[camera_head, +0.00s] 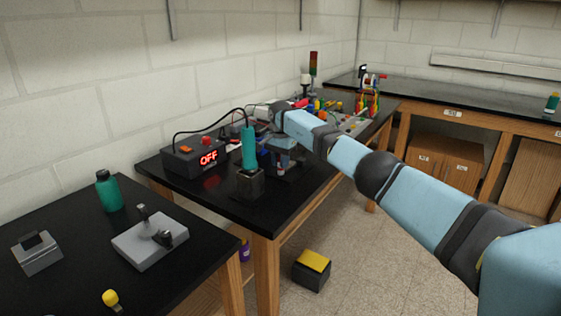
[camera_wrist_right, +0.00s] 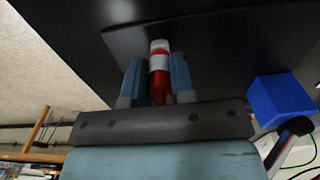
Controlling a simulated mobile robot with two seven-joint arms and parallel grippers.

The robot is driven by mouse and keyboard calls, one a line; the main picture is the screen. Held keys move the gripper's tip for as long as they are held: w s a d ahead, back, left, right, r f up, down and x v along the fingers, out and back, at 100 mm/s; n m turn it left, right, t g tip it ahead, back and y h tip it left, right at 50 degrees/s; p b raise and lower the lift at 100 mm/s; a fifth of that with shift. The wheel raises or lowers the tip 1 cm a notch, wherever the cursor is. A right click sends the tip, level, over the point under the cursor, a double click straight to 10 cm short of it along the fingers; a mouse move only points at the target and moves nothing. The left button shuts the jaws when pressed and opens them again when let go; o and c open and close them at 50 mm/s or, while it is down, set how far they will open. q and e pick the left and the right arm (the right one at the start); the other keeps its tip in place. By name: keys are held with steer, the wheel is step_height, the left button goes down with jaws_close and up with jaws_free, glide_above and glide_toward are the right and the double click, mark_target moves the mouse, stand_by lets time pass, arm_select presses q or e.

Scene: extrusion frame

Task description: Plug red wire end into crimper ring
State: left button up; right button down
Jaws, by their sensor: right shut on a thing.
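My right gripper (camera_head: 284,158) reaches down over the black bench, behind the teal-handled tool; its fingertips are small and partly hidden in the head view. In the right wrist view, my right gripper (camera_wrist_right: 156,80) is shut on a red cylindrical piece with a white band and a pale tip, which I take as the red wire end (camera_wrist_right: 159,64). It points away from the gripper toward a dark surface. I cannot make out the crimper ring in either view. My left gripper is not in view.
A black box (camera_head: 180,162) reading OFF and a teal-handled tool in a stand (camera_head: 249,184) are left of the gripper. A blue block (camera_wrist_right: 282,98) is close on the right in the wrist view. Coloured items crowd the bench's far end. The near bench (camera_head: 75,235) holds a bottle (camera_head: 109,192).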

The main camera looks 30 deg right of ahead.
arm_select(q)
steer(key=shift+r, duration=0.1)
arm_select(e)
steer(key=shift+f, duration=0.2)
stand_by(0.4)
steer(key=c, duration=0.9)
jaws_free()
steer(key=shift+r, duration=0.35)
step_height(320, 180, up, 7)
steer(key=shift+f+p, duration=0.1)
steer(key=shift+p, duration=0.2)
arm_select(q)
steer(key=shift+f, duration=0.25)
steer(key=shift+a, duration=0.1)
